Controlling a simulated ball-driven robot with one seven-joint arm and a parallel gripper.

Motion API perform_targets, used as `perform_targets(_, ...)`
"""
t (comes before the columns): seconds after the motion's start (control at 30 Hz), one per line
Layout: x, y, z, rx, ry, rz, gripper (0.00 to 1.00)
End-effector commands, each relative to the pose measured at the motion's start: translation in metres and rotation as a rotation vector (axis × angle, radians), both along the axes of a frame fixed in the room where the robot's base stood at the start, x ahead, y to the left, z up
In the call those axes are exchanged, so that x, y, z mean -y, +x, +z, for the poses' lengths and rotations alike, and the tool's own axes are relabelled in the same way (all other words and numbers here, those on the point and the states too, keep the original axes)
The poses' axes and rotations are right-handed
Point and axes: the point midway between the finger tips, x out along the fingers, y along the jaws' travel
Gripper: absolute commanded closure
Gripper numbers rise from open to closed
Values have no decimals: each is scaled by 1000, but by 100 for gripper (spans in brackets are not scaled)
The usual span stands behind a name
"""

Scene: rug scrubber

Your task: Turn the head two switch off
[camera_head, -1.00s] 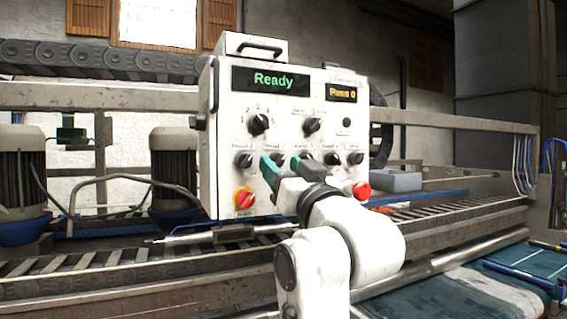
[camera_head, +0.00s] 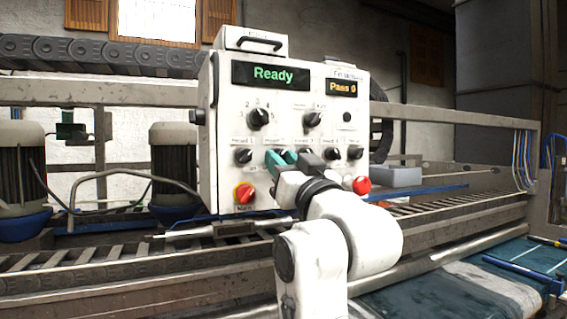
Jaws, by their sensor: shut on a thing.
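The white control box (camera_head: 212,120) faces me, with a row of black rotary switches on its lower front. My gripper (camera_head: 283,158) has green fingertips and is at the second switch from the left in that row, under the head two label (camera_head: 274,142). The fingers are shut on the head two switch and hide most of it, so its pointer direction cannot be read. The head one switch (camera_head: 243,156) is just left of the fingers. The display (camera_head: 270,75) reads "Ready" in green, and a smaller display (camera_head: 342,88) reads "Pass 0".
More switches are close by on the right, including one (camera_head: 332,153) and the end one (camera_head: 355,152). A red-and-yellow main switch (camera_head: 244,193) is below left, and a red button (camera_head: 361,185) is below right, near my wrist. Larger knobs (camera_head: 258,119) are above.

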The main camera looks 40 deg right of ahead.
Motion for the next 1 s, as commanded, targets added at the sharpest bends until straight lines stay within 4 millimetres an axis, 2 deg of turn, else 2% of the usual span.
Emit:
perform_targets(0.37, 2, 0, 1, -32, -107, 0, 100)
perform_targets(1.0, 8, -2, 5, -192, -663, -2, 100)
